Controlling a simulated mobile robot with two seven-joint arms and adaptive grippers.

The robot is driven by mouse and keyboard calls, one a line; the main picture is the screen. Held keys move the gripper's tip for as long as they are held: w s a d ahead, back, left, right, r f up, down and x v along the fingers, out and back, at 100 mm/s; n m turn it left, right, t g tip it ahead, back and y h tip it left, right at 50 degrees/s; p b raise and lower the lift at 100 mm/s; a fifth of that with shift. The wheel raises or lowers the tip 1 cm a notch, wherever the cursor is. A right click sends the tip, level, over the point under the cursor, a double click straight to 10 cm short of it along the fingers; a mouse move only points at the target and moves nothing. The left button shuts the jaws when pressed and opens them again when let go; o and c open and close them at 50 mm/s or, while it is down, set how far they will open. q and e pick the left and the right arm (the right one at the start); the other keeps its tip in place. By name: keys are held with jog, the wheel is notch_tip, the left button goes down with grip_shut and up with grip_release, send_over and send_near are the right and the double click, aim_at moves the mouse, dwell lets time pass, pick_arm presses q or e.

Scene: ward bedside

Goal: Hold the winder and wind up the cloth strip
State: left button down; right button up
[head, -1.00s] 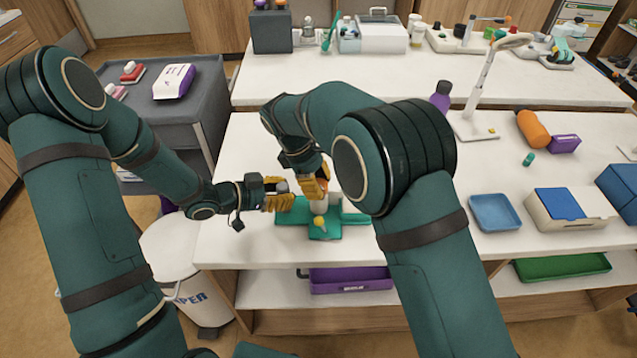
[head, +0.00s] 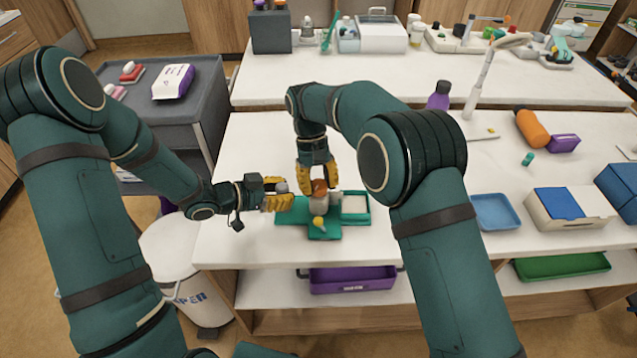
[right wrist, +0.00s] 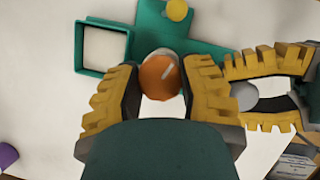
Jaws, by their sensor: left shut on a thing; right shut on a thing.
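The winder is a teal base (head: 322,233) on the front table, with a pale upright body (head: 319,200) topped by an orange knob (head: 320,187) and a yellow knob (head: 318,222) at its near side. My right gripper (head: 318,178) comes from above and is shut on the orange knob, which also shows between its fingers in the right wrist view (right wrist: 160,76). My left gripper (head: 282,193) is at the winder's left, shut on a small grey rounded part (right wrist: 245,95). A square teal-rimmed tray (head: 356,220) with a white inside joins the winder's right. I cannot make out the cloth strip clearly.
A purple bin (head: 352,281) is on the shelf below. The tabletop left of the winder is clear.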

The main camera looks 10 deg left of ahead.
jog(key=shift+s+f+m+g+y, duration=0.15)
jog(key=shift+m+g+y, duration=0.2)
jog(key=shift+m, duration=0.95)
jog(key=o, duration=1.2)
jog(key=shift+v, duration=6.1)
jog(key=shift+d, duration=0.2)
